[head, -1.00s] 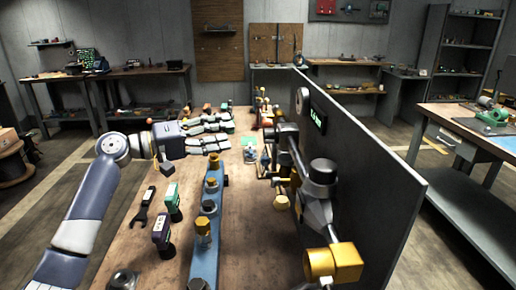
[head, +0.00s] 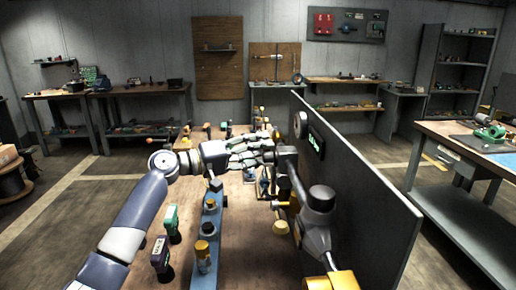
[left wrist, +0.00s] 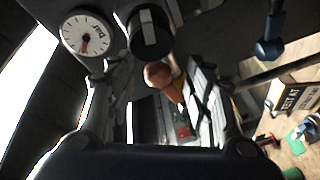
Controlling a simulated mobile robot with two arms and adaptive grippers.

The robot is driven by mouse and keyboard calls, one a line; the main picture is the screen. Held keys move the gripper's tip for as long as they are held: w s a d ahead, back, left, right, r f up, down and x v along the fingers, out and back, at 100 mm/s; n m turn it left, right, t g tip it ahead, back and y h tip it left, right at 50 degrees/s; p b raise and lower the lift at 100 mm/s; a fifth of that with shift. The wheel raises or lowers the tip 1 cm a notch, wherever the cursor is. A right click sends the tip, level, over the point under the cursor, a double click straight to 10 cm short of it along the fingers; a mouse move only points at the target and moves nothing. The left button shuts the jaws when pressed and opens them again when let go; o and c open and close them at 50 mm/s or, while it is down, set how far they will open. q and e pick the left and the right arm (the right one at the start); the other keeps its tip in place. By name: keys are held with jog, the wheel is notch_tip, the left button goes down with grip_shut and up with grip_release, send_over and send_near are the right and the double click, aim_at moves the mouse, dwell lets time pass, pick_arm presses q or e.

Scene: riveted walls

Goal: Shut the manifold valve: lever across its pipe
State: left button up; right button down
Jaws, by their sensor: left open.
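My left gripper (head: 268,151) is open and reaches in from the left to the pipework beside the dark upright panel. In the left wrist view, an orange-brown rounded knob with a tapered stem (left wrist: 160,76) shows between the two open fingers; it looks like a lever end. I cannot tell whether a finger touches it. The gripper hides much of the valve in the head view, so the lever's angle to its pipe is not clear. A grey and black fitting (head: 317,207) stands nearer on the panel. My right gripper is not in view.
The dark panel (head: 355,185) stands along the bench's right side. A round white gauge (left wrist: 86,34) and a black cylinder (left wrist: 150,33) are close to the fingers. A blue rail with brass fittings (head: 208,225) and tools, including a green-handled one (head: 171,222), occupy the bench.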

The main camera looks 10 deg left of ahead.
pick_arm(q)
jog(key=shift+f, duration=0.1)
grip_shut()
jog(key=shift+d, duration=0.1)
jog(key=shift+w+a+r+n+g+y+p, duration=0.1)
jog(key=shift+w+r+n+g+y+p, duration=0.2)
jog(key=shift+r+n+p, duration=1.25)
jog(key=shift+w+a+r+n+g+y+p, duration=0.15)
jog(key=shift+w+r+n+g+p, duration=0.25)
jog(key=shift+p, duration=2.3)
jog(key=shift+w+r+n+g+y+p, duration=0.35)
jog(key=shift+r+n+p, duration=0.6)
jog(key=shift+p, duration=1.2)
jog(key=shift+f, duration=0.15)
